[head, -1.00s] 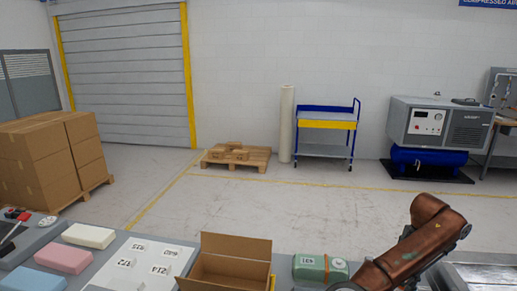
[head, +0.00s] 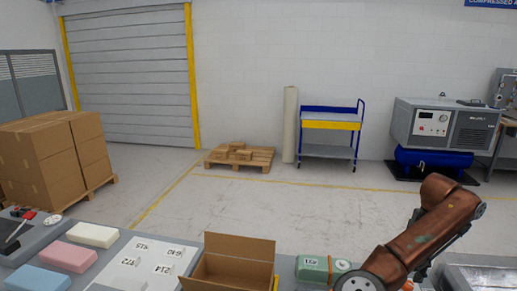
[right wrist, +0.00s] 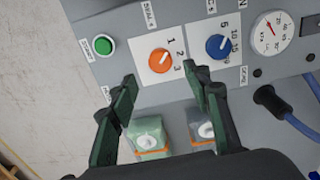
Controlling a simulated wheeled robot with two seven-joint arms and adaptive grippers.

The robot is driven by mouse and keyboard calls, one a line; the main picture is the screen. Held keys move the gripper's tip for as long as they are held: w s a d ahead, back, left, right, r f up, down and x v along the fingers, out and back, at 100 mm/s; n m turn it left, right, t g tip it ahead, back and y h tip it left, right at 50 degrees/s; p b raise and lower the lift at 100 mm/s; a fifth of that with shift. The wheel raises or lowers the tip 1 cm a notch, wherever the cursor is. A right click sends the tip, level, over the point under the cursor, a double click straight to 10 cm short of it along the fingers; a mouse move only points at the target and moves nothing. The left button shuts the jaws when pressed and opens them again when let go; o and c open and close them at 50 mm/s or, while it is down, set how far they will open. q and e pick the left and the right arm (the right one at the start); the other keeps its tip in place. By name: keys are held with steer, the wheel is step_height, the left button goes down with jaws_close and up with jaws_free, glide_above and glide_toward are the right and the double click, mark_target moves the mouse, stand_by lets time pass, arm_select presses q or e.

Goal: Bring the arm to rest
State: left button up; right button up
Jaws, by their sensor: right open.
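My right arm (head: 420,240) shows in the head view as copper-coloured links at the lower right, over the near bench. Its gripper cannot be made out there. In the right wrist view my right gripper (right wrist: 160,82) has its two dark green fingers spread apart, with nothing between them. Beyond the fingers is a grey panel (right wrist: 125,75) with an orange knob (right wrist: 160,61), a blue knob (right wrist: 218,46) and a green button (right wrist: 103,46). My left gripper is not in view.
On the bench are cream (head: 93,235), pink (head: 67,257) and blue (head: 37,279) blocks, a white numbered board (head: 150,262), an open cardboard box (head: 233,262) and a green unit (head: 314,268). A gauge (right wrist: 271,31) and black plug (right wrist: 275,102) are on the panel.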

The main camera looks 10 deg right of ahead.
mark_target(408, 283)
step_height(408, 283, up, 5)
step_height(408, 283, down, 12)
steer(key=shift+f, duration=0.15)
steer(key=shift+d+m+b, duration=0.1)
steer(key=shift+m+b, duration=0.25)
steer(key=shift+m, duration=0.25)
steer(key=m+b, duration=0.1)
steer(key=m, duration=0.3)
steer(key=shift+b, duration=0.3)
steer(key=m+b, duration=0.1)
steer(key=m, duration=0.2)
steer(key=shift+m, duration=0.5)
step_height(408, 283, up, 9)
steer(key=shift+f+p, duration=0.15)
steer(key=shift+p, duration=0.85)
arm_select(q)
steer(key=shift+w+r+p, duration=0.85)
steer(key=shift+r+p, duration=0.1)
steer(key=shift+p, duration=0.7)
arm_select(e)
steer(key=s+d+n+g+h, duration=0.1)
steer(key=s+d+g+h, duration=0.1)
steer(key=d, duration=0.5)
steer(key=shift+s+h, duration=0.5)
steer(key=shift+s, duration=0.25)
steer(key=shift+a, duration=0.1)
